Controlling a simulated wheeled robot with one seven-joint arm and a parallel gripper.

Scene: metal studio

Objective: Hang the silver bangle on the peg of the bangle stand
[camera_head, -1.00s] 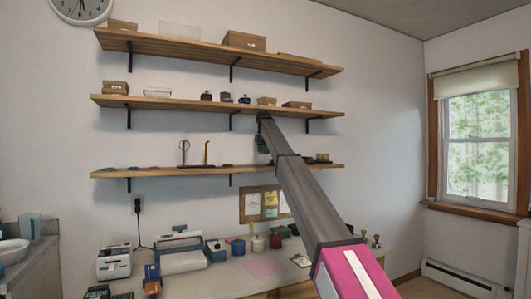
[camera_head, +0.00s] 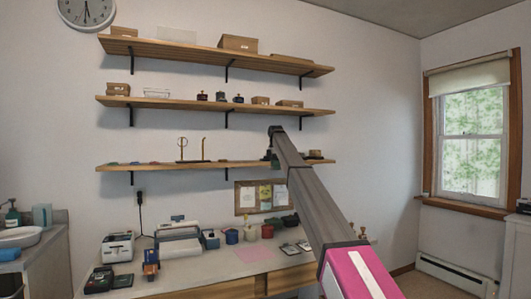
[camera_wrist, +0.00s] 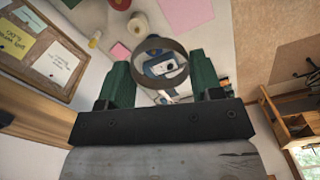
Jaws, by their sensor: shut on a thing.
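My gripper (camera_head: 270,157) is small and far off in the head view, by the lower shelf and to the right of the stand. In the wrist view, my gripper's dark green fingers (camera_wrist: 160,72) are shut on the silver bangle (camera_wrist: 150,43), a grey ring between the fingertips. I see a blue and white thing on the counter through its opening. The bangle stand (camera_head: 203,148) is a thin brass-coloured post on the lower shelf, left of my gripper and apart from it. A similar post with a loop at its top (camera_head: 182,146) stands beside it. The bangle cannot be made out in the head view.
The lower shelf (camera_head: 150,167) also holds small flat coloured things at its left and dark things at its right end. The middle shelf (camera_head: 170,103) with boxes and jars is above. A crowded counter (camera_head: 215,270) lies below. The wall between shelf and counter has a pinboard (camera_head: 238,199).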

